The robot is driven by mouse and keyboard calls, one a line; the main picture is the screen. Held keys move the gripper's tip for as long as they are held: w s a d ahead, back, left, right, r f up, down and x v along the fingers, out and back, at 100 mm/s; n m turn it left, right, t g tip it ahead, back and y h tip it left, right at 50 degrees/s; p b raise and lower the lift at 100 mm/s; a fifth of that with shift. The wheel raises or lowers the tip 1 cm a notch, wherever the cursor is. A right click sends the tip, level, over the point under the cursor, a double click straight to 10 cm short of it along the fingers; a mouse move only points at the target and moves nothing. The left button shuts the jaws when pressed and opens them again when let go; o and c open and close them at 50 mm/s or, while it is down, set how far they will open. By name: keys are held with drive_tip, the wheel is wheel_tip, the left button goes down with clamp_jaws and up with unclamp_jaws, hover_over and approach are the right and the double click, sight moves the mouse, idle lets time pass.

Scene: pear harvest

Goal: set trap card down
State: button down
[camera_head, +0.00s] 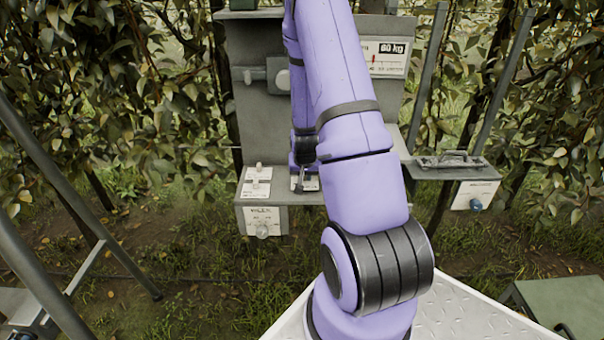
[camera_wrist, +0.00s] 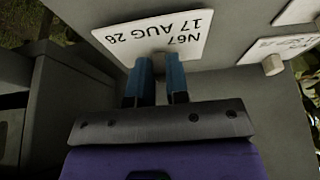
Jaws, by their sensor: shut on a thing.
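The trap card (camera_wrist: 185,35) is a white plate with dark print, "N67" and "17 AUG 26", upside down in the wrist view. My gripper (camera_wrist: 163,72) has two blue fingers, shut on a small pale knob on the card's near side. The card lies at or just over a grey surface; I cannot tell if it touches. In the head view my gripper (camera_head: 299,187) is at the front of the grey shelf (camera_head: 285,198), mostly hidden by my arm. Part of the card (camera_head: 311,184) shows beside it.
A "60 kg" scale plate (camera_head: 387,58) is behind. Foliage surrounds the stand.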

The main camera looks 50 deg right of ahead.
drive_tip(key=shift+f, duration=0.6)
drive_tip(key=shift+f, duration=0.15)
drive_tip(key=c, duration=1.1)
unclamp_jaws()
